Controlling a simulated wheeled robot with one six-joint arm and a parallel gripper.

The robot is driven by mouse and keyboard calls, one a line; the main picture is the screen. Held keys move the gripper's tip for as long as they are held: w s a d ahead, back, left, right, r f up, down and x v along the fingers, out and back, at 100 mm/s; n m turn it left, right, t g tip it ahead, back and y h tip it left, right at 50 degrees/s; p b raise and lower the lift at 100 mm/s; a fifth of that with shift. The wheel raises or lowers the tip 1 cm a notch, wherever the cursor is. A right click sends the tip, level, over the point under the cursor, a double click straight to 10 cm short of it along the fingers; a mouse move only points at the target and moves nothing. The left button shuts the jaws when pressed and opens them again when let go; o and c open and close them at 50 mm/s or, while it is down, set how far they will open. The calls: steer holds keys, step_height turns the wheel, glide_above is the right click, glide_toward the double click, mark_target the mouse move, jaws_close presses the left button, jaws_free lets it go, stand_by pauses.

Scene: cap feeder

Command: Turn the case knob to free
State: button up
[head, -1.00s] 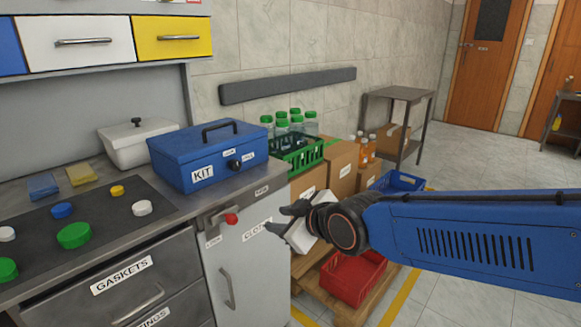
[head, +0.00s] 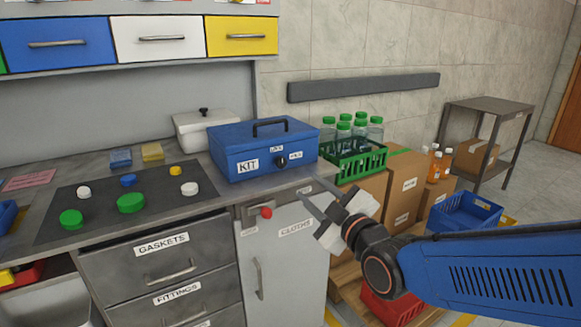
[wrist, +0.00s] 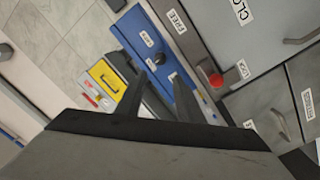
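The blue case (head: 240,150) marked KIT stands closed on the counter, its black handle (head: 270,127) on top. Its dark knob (head: 281,161) is on the front face, with a small white label above it and another to its right. Their words are too small to read surely, and I cannot tell which way the knob points. My gripper (head: 309,186) is open and empty, in front of and below the case's right end, apart from the knob. In the wrist view the case (wrist: 142,28) and knob (wrist: 159,59) show beyond my parted dark fingers.
Below the counter, a grey cabinet door (head: 285,255) has its own red knob (head: 266,213). A white lidded box (head: 190,135) stands behind the case at left. A green crate of bottles (head: 360,165) is close on the right. Colored caps lie on a dark mat (head: 100,215).

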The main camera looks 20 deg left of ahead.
mark_target(282, 164)
steer(key=x, duration=1.5)
steer(key=shift+a, duration=0.1)
steer(key=shift+c, duration=0.3)
steer(key=c, duration=0.7)
